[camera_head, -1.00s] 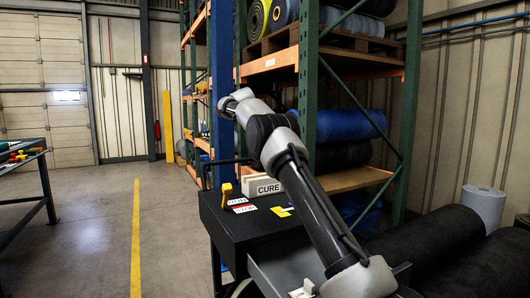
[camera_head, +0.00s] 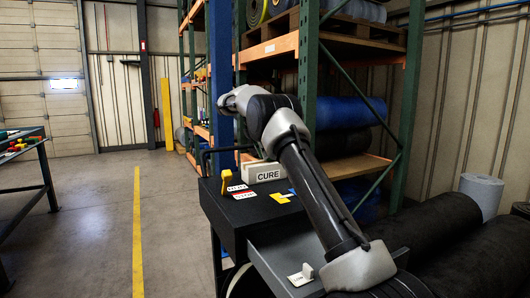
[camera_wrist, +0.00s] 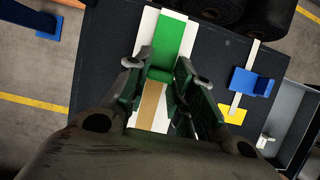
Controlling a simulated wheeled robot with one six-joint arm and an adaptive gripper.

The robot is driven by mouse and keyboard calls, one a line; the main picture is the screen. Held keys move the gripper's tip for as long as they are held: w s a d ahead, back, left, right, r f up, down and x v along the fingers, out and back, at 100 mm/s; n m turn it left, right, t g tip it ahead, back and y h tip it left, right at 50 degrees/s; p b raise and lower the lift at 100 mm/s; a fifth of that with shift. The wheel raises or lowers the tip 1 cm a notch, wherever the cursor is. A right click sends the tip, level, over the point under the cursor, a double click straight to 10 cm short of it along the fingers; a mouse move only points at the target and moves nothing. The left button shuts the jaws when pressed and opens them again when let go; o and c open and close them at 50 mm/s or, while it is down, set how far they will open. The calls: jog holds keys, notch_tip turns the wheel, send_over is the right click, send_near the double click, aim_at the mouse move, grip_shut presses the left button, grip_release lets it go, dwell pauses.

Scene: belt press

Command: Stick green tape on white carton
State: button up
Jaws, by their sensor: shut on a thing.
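The white carton (camera_head: 268,173), marked CURE, stands at the back of the dark table in the head view. In the wrist view a white surface with a tan strip (camera_wrist: 152,108), apparently the carton's top, lies below my gripper. My gripper (camera_wrist: 160,82) is shut on a green tab of the green tape (camera_wrist: 171,38). The tape's flat part extends beyond the fingertips, over the white surface and roughly in line with the tan strip. I cannot tell whether it touches. The fingers hide part of both. My fingertips are not distinguishable in the head view.
The dark table (camera_head: 229,209) also bears a yellow block (camera_head: 227,183), red and white labels (camera_head: 243,194) and a yellow piece (camera_head: 279,198). A blue block (camera_wrist: 248,82) lies right of the gripper.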

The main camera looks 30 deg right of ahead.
jog(key=shift+f, duration=0.6)
dwell(1.1)
jog(key=o, duration=0.8)
jog(key=shift+r, duration=0.1)
jog(key=v, duration=0.7)
jog(key=shift+r, duration=0.25)
jog(key=o, duration=0.4)
jog(key=shift+a, duration=0.1)
jog(key=shift+a, duration=0.15)
